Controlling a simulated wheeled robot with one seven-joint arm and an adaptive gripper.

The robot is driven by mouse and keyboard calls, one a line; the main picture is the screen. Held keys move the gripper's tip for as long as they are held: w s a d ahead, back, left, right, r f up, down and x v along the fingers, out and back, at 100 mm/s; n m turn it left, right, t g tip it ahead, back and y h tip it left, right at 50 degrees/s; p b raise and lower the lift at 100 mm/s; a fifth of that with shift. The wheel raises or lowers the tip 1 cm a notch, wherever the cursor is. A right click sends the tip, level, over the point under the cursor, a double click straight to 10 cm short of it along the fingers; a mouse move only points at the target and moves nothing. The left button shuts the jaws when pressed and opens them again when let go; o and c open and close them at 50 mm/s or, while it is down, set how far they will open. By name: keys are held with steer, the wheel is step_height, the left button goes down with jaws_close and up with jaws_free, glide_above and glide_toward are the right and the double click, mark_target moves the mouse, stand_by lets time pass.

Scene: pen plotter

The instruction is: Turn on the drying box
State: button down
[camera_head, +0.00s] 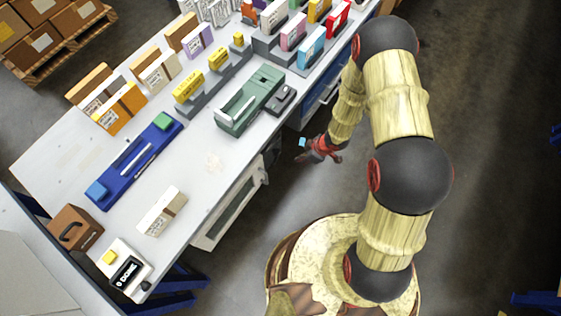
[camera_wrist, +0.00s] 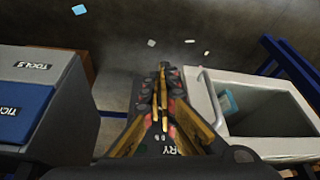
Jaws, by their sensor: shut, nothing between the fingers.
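My gripper (camera_head: 320,150) is beside the long table's right edge, below the tabletop, in the head view. In the wrist view its fingers (camera_wrist: 163,72) are together and hold nothing. Behind them, a dark box front (camera_wrist: 185,150) carries a white label, of which only letters like "RY" show; this appears to be the drying box. The fingers and wrist hide most of it, and I cannot tell whether they touch it. No power switch can be made out. In the head view a dark unit (camera_head: 272,151) shows under the table near my gripper.
A white open bin or drawer (camera_wrist: 270,115) with a handle is right of my fingers in the wrist view. A grey "TOOLS" drawer (camera_wrist: 62,66) and a blue drawer (camera_wrist: 22,108) are at left. Boxes and a green device (camera_head: 250,102) crowd the table. Small scraps lie on the floor.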

mark_target(276, 159)
steer(key=w+a+f+b, duration=0.3)
steer(key=a+f+b, duration=0.2)
steer(key=a+f, duration=0.2)
step_height(276, 159, down, 2)
steer(key=shift+w+f, duration=0.15)
steer(key=shift+w, duration=0.1)
stand_by(0.3)
steer(key=shift+a, duration=0.1)
